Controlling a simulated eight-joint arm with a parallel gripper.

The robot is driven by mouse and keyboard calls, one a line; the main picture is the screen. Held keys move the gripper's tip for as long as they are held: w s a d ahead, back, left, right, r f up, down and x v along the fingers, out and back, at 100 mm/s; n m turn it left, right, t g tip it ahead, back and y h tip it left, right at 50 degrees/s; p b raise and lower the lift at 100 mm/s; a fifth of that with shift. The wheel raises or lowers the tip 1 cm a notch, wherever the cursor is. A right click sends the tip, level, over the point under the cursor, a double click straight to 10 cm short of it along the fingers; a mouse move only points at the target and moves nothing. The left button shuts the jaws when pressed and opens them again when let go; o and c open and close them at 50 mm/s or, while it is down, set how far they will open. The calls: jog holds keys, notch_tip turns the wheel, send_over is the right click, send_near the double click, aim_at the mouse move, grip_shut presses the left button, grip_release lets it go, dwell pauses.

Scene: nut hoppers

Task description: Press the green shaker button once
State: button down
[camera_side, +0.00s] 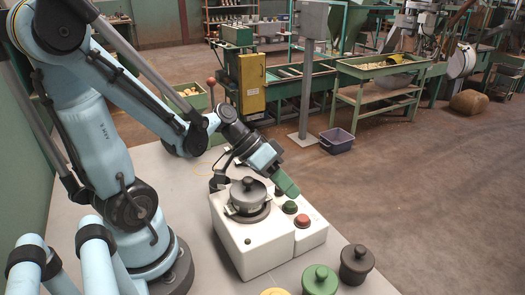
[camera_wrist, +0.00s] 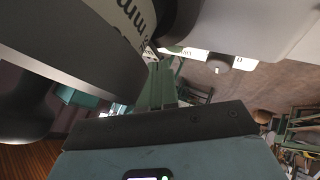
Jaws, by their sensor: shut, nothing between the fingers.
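The green button (camera_side: 290,207) sits on top of a white box (camera_side: 262,250), to the right of a grey lidded pot (camera_side: 248,194). A red button (camera_side: 302,221) sits beside it, nearer the camera. My gripper (camera_side: 290,187) has green fingers that are shut and empty, pointing down and to the right. In the side view their tips are just above the green button, with a small gap in the picture. The fingers also show in the wrist view (camera_wrist: 157,88). I cannot make out the green button there.
A green-lidded jar (camera_side: 319,280), a dark grey jar (camera_side: 356,263) and a yellow lid (camera_side: 273,291) stand at the table's front edge. A grey post (camera_side: 307,80) and a blue bin (camera_side: 337,141) stand beyond the table. The air right of the white box is free.

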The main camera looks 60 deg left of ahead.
aim_at(286, 203)
jog(key=shift+f, duration=0.2)
jog(key=shift+f, duration=0.25)
jog(key=shift+f, duration=0.5)
dwell(0.6)
jog(key=shift+r, duration=0.95)
jog(key=shift+r, duration=0.1)
jog(key=shift+r, duration=2.4)
